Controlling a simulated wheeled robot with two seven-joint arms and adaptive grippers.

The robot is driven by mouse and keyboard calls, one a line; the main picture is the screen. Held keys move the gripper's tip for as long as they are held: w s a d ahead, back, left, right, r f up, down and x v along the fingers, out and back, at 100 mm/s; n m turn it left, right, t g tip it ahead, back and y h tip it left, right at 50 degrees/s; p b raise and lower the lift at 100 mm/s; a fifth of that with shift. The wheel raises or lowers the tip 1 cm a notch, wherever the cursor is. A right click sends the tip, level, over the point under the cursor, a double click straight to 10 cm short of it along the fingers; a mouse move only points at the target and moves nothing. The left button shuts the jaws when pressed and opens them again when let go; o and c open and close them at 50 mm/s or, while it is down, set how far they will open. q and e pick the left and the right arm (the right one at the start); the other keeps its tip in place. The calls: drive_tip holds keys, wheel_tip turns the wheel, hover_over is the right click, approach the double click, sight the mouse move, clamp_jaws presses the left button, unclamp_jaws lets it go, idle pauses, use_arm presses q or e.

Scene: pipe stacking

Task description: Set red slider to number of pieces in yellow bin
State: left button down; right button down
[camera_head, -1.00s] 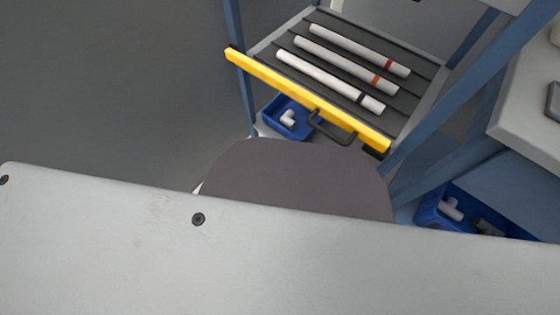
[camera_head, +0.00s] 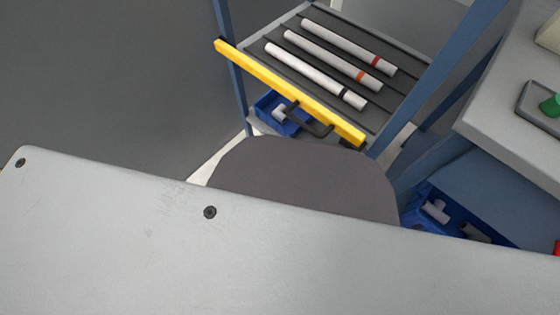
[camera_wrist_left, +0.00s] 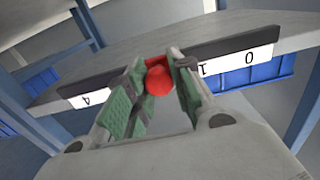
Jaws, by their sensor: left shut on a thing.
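The red slider (camera_wrist_left: 158,80) is a round red knob in the left wrist view. It sits at the edge of a grey surface, between two dark strips with white number labels. A 4 shows on the left label (camera_wrist_left: 88,97), and a 1 and a 0 show on the right label (camera_wrist_left: 225,63). My left gripper (camera_wrist_left: 157,88) is shut on the red knob, with green pads on both sides. Digits between 4 and 1 are hidden by the fingers. A bit of red (camera_head: 557,248) shows at the right edge of the head view. No yellow bin is in view.
A rack shelf with a yellow front bar (camera_head: 285,90) holds white pipes with coloured bands. A blue bin (camera_head: 268,103) with a white piece is below it. Another blue bin (camera_head: 425,205) holds pieces at right. A green object (camera_head: 551,105) sits in a grey tray on a table (camera_head: 500,100).

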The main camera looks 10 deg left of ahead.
use_arm(q)
drive_tip(key=shift+s+d, duration=0.2)
drive_tip(key=shift+d, duration=0.1)
drive_tip(key=c, duration=1.2)
unclamp_jaws()
drive_tip(key=shift+r, duration=0.1)
drive_tip(key=shift+r, duration=0.2)
drive_tip(key=shift+r, duration=4.7)
